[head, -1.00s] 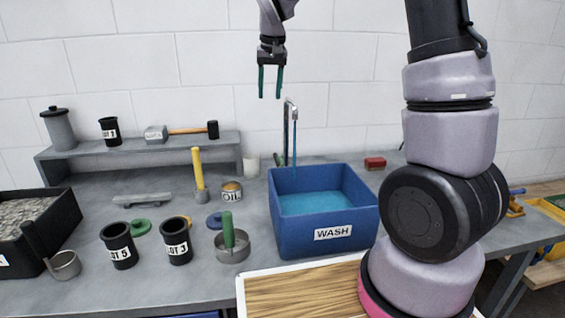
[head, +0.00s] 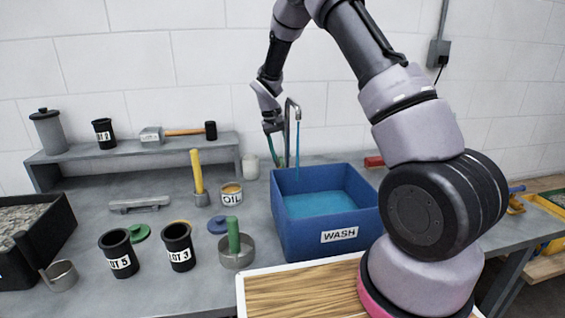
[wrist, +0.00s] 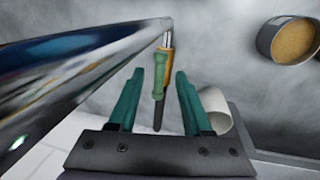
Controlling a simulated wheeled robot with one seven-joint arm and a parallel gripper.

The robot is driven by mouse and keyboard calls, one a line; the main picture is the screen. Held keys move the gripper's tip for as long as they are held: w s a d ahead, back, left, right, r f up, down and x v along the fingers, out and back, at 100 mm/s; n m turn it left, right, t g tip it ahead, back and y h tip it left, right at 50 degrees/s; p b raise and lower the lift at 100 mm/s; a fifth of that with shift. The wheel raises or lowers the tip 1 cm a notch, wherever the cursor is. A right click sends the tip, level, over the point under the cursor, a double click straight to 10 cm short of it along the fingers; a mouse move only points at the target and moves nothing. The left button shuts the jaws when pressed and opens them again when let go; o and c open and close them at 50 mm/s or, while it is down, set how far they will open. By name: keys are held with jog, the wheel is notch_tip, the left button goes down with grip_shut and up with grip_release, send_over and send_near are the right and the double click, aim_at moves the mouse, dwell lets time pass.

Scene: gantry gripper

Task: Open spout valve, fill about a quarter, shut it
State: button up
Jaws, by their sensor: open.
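The metal spout (head: 290,128) stands behind the blue WASH tub (head: 345,237). A thin blue stream (head: 298,155) runs from its tip down to the blue liquid in the tub. My gripper (head: 272,152) is beside the spout, on its left, pointing down. In the wrist view my gripper (wrist: 156,78) is open, its teal fingers on either side of a green handle (wrist: 158,82), which looks like the valve lever. I cannot tell whether a finger touches it. The shiny spout (wrist: 75,70) fills the left of that view. The lever is not clear in the head view.
A white cup (wrist: 215,108) stands close to the right finger; the OIL tin (wrist: 290,38) is farther right. LOT 5 (head: 118,252) and LOT 3 (head: 178,246) cups and a yellow-handled tool (head: 198,175) stand on the bench. A raised shelf (head: 70,158) is at the back left.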

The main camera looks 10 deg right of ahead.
aim_at(283, 163)
jog(key=shift+d+f, duration=0.2)
jog(key=shift+f, duration=0.75)
jog(key=shift+d+f, duration=0.2)
jog(key=shift+f, duration=0.75)
grip_shut()
